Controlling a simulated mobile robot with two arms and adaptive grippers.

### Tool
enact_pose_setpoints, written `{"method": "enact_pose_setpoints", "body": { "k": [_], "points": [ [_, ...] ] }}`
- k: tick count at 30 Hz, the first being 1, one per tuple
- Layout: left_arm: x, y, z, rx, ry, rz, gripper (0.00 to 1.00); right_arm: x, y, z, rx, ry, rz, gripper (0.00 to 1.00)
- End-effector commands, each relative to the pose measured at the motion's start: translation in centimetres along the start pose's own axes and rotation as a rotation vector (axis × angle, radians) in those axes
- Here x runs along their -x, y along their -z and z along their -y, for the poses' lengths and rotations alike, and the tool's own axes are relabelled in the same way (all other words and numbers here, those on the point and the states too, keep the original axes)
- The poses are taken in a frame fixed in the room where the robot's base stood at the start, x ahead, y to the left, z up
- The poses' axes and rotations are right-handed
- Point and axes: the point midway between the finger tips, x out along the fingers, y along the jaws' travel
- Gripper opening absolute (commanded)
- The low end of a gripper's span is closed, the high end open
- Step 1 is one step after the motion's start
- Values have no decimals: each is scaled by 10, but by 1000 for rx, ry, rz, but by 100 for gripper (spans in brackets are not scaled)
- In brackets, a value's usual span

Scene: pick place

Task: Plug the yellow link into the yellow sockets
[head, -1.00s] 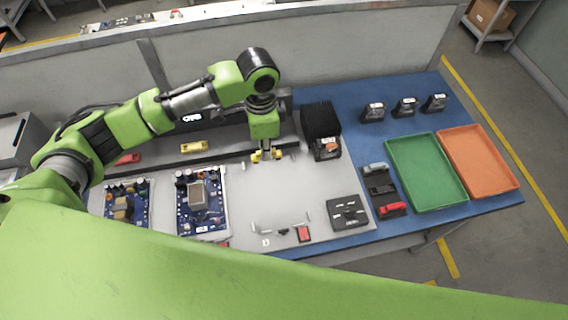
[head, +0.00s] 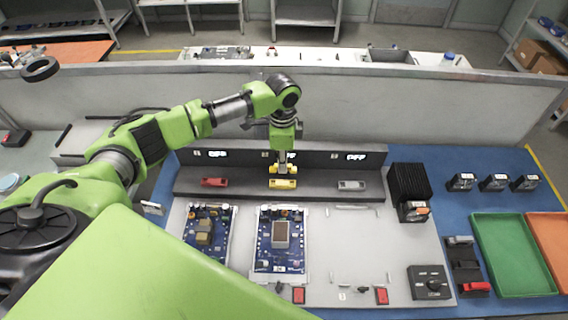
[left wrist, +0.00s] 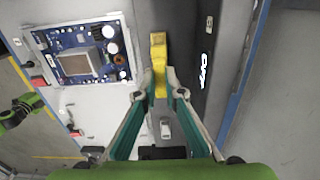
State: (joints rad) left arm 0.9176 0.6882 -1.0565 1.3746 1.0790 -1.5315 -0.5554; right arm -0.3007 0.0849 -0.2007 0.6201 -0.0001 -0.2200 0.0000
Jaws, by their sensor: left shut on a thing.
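My left gripper (head: 283,170) is shut on the yellow link (head: 273,170), whose ends stick out on both sides of the fingers. It holds the link just above the yellow socket block (head: 283,184) on the dark ledge (head: 320,190). In the left wrist view the fingertips (left wrist: 159,80) close on the middle of the yellow link (left wrist: 158,52). The link covers most of the block there, and I cannot tell whether they touch.
A red block (head: 214,182) and a grey block (head: 351,185) sit on the ledge to either side. A dark upright panel with lit displays stands behind. Circuit boards (head: 280,262) lie in front, and a black finned unit (head: 408,182) stands at right.

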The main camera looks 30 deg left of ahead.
Motion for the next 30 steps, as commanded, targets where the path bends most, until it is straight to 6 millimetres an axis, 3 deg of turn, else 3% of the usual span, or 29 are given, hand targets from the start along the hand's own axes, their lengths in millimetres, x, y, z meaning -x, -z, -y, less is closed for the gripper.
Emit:
{"method": "enact_pose_setpoints", "body": {
  "k": [12, 21, 30],
  "points": [
    [-35, -1, 0, 0, 1, 2, 0, -44, -3, 0, -2, -1, 0, 95],
    [-45, 0, 0, 1, 0, 0, 0, -39, 0, 11, -7, 11, -3, 95],
    [-45, 0, 0, 1, 0, 1, 0, -39, -1, 9, -5, 9, -3, 95]
  ]
}}
